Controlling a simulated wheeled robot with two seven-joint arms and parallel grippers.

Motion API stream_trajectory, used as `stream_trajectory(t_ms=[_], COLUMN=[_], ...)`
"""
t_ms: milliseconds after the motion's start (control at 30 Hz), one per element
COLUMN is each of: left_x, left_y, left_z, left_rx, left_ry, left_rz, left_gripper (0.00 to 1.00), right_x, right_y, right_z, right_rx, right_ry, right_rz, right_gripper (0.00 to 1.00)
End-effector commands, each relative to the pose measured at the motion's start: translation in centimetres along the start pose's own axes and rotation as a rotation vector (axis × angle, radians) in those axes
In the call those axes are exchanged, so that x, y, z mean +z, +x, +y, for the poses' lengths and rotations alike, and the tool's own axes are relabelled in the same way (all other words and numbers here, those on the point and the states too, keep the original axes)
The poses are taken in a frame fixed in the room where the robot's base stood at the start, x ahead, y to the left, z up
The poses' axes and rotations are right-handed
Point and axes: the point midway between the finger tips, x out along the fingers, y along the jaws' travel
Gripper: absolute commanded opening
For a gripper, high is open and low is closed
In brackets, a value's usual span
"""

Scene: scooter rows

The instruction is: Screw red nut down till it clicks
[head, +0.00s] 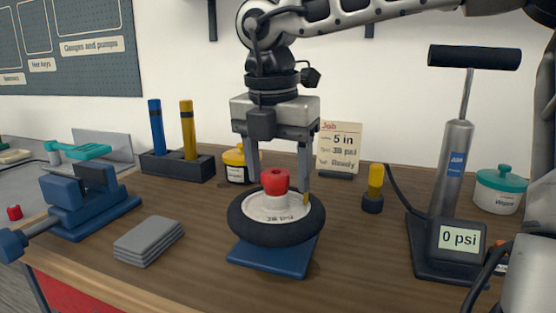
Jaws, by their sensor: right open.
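A red nut (274,180) sits on top of the pale hub of a small wheel (245,217) with a black tyre. The wheel lies flat on a blue base plate (270,259) on the workbench. My right gripper (279,188) points straight down over the wheel, its fingers open on either side of the nut with gaps between. The nut looks upright; the thread under it is hidden. My left gripper is not in view.
A pump (453,165) with a gauge reading 0 psi (459,239) stands at right. A job card (339,148) and yellow-topped tool (374,188) stand behind. A blue vise (90,195) and grey pads (148,240) are at left. The front bench is clear.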

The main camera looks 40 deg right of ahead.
Motion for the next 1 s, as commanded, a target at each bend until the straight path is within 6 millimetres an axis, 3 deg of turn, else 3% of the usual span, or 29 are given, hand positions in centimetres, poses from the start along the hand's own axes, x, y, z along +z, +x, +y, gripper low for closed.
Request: stream_trajectory(t_ms=[267,800,1000], left_x=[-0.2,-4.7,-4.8], left_y=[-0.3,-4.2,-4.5], left_z=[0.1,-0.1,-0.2], left_rx=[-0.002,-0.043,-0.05], left_ry=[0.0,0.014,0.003], left_rz=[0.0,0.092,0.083], left_gripper=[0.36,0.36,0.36], right_x=[0.0,0.1,0.1], right_y=[-1.0,-13.1,-15.4], right_z=[0.0,0.0,-0.1], right_rx=[0.003,0.002,-0.001], right_ry=[-0.001,0.002,0.003], right_rz=[0.0,0.0,-0.001], right_gripper=[0.63,0.63,0.63])
